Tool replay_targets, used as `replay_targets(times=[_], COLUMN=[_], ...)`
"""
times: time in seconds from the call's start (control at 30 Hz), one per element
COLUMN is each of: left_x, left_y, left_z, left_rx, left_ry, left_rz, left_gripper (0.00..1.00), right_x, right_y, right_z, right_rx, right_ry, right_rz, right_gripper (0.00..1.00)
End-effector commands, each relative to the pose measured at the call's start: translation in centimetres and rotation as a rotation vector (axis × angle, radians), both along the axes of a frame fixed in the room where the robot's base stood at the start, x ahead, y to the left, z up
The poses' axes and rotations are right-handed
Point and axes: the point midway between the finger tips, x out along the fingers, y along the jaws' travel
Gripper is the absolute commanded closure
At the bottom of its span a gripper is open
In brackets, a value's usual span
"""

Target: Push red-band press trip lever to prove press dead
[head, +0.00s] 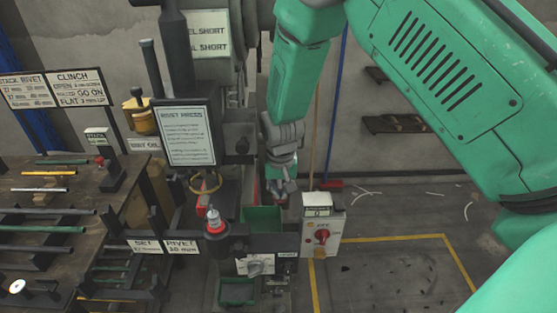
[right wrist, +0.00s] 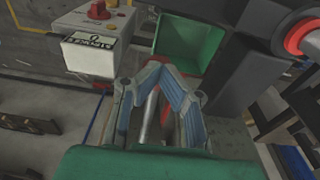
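The press (head: 175,80) stands left of centre in the head view, with a text board on its front and a red-banded tool (head: 215,222) low down. My right gripper (head: 283,194) reaches down just right of the press, above a green bin (head: 260,219). In the right wrist view its two blue-grey fingers (right wrist: 161,75) lean together at the tips, with nothing clearly held. A silver rod (right wrist: 149,118) and red parts show between and beyond the fingers. I cannot tell whether this is the trip lever or whether the fingers touch it. My left gripper is not in view.
A pale control box (head: 323,238) with a red knob stands close right of the gripper. A second green bin (head: 237,291) sits lower. A workbench (head: 85,205) with rods is at the left. The yellow-marked floor (head: 400,275) at the right is mostly open.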

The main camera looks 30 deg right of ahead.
Motion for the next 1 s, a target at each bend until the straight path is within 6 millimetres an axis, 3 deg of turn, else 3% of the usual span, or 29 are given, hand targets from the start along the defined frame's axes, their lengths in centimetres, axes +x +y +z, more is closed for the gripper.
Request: replay_targets(times=[0.53,1.0], left_x=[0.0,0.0], left_y=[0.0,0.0], left_z=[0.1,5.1], left_rx=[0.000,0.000], left_ry=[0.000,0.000], left_rz=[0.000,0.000], left_gripper=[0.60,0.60], right_x=[-0.2,-2.5], right_y=[0.1,1.5], right_z=[-0.2,4.9], right_rx=[0.001,0.001], right_ry=[0.005,0.003], right_rz=[0.000,0.000], right_gripper=[1.00,1.00])
